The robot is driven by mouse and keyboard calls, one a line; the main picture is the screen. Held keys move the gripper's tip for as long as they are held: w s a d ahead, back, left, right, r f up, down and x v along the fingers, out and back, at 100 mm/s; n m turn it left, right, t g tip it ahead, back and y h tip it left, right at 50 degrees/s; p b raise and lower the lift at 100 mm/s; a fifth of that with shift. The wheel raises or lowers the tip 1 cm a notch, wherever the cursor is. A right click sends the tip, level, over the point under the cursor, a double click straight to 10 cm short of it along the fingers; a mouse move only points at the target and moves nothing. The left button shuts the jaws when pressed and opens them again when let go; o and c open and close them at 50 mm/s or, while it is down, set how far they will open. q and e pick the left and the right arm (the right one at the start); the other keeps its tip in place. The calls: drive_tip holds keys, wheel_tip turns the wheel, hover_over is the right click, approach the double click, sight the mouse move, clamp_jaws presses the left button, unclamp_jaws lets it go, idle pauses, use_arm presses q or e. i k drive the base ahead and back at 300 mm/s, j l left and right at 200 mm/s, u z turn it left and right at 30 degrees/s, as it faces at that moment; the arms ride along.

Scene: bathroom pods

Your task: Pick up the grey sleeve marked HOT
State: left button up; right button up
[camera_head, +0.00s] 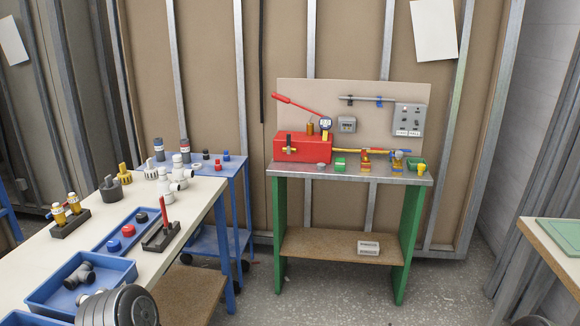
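Two small dark grey upright cylinders stand on the blue cart behind the white workbench. The right one (184,150) has a reddish band and white marking. The left one (158,149) has a bluish band and white marking. The lettering is too small to read, so I cannot confirm which says HOT; the red band sets the right one apart. White pipe fittings (179,175) stand in front of them and partly overlap the right one from this view. Neither of my grippers shows in the head view.
The white workbench (80,250) at left holds blue trays (112,277), black holders and fittings. The blue cart (236,162) stands behind it. A green-legged bench (290,174) with a red box (303,151) is at centre. Open floor (340,295) lies in front.

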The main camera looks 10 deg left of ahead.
sight(184, 143)
drive_tip(key=i+l+u, duration=0.25)
drive_tip(key=i+u, duration=0.25)
drive_tip(key=i, duration=0.2)
drive_tip(key=i+l+u, duration=0.45)
drive_tip(key=i, duration=0.2)
drive_tip(key=i+l+u, duration=0.5)
drive_tip(key=l, duration=0.25)
